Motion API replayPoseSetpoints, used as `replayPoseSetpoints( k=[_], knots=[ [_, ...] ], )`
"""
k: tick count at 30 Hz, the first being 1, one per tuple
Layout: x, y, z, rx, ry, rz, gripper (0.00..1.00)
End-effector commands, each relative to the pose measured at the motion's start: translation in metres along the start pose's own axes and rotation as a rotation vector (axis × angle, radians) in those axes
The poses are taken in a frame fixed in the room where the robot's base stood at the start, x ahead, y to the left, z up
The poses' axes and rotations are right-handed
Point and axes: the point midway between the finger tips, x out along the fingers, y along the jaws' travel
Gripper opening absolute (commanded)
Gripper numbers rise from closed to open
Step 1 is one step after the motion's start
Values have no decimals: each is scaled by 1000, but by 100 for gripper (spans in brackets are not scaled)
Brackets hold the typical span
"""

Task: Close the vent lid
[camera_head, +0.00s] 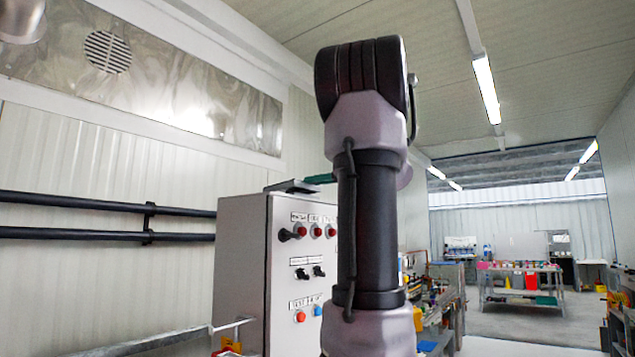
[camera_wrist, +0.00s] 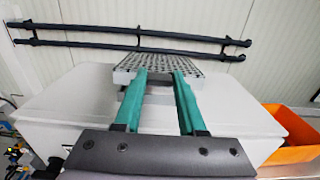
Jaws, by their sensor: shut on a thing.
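The vent lid (camera_wrist: 160,62) is a grey perforated plate on top of the pale cabinet (camera_wrist: 70,105) in the wrist view. In the head view it shows as a thin dark plate (camera_head: 292,186) on top of the grey control cabinet (camera_head: 240,265). It looks slightly tilted there, but its exact angle is hard to tell. My gripper (camera_wrist: 160,74) has two green fingers reaching to the lid's near edge and shut on it. In the head view only a bit of green finger (camera_head: 321,179) shows beside the lid; my arm hides the rest.
Dark pipes (camera_head: 100,220) run along the wall behind the cabinet and also show in the wrist view (camera_wrist: 130,40). An orange bin (camera_wrist: 292,135) stands right of the cabinet in the wrist view. The cabinet front carries knobs and buttons (camera_head: 313,232).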

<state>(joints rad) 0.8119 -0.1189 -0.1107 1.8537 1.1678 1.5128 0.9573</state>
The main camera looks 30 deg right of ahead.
Motion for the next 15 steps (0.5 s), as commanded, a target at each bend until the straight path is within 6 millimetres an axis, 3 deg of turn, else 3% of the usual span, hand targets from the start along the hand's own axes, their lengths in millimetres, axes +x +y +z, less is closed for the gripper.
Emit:
replayPoseSetpoints(
  k=[10,15],
  knots=[
    [0,0,-2,1,1,-1,0],
    [-1,0,-20,3,3,0,0]
  ],
)
